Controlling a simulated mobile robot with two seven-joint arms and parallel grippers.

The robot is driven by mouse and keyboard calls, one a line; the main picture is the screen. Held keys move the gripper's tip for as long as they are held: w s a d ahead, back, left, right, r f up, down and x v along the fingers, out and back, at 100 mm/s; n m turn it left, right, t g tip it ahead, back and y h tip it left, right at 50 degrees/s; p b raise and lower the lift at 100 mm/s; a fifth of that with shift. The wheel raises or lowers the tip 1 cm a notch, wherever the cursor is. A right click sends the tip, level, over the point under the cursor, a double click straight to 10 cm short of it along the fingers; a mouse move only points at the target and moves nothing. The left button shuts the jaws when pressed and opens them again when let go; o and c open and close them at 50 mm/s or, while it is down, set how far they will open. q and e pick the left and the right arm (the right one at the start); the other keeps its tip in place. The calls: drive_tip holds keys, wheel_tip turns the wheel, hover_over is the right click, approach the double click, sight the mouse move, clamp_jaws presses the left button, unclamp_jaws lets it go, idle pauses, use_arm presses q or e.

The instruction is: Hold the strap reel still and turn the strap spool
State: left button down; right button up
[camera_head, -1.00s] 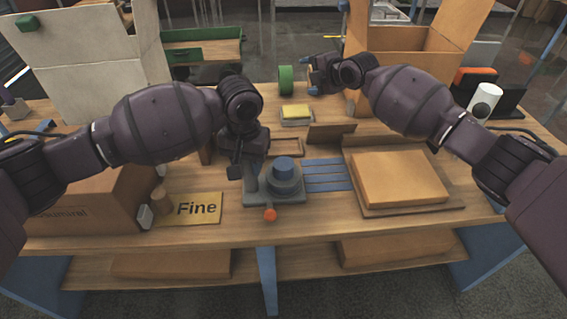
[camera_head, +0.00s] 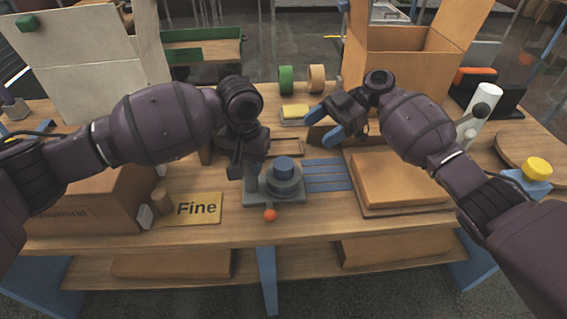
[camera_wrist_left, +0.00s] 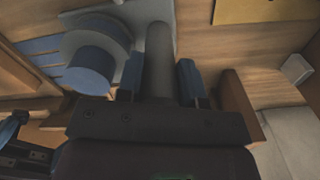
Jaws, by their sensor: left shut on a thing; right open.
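The strap reel is a grey base (camera_head: 290,197) with a grey post and a round grey spool (camera_head: 284,180) topped by a blue knob (camera_head: 284,163). An orange ball knob (camera_head: 270,214) sits at its front. My left gripper (camera_head: 240,172) is shut on the grey post (camera_wrist_left: 159,55), left of the spool; the left wrist view shows its two fingers on either side of the post. The blue knob also shows there (camera_wrist_left: 91,70). My right gripper (camera_head: 322,122) is open and empty, above the table behind and to the right of the reel.
Blue strips (camera_head: 328,175) lie right of the reel, beside a stacked cardboard box (camera_head: 400,178). Green (camera_head: 286,80) and tan (camera_head: 316,78) rolls stand behind.

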sight(287, 162)
drive_tip(key=shift+g, duration=0.3)
drive_tip(key=x, duration=0.8)
drive_tip(key=s+d+f+x, duration=0.1)
drive_tip(key=x, duration=0.3)
drive_tip(key=shift+s+f, duration=0.1)
drive_tip(key=shift+c, duration=0.5)
drive_tip(key=c, duration=0.8)
drive_tip(key=shift+m+t, duration=0.3)
drive_tip(key=shift+t, duration=0.1)
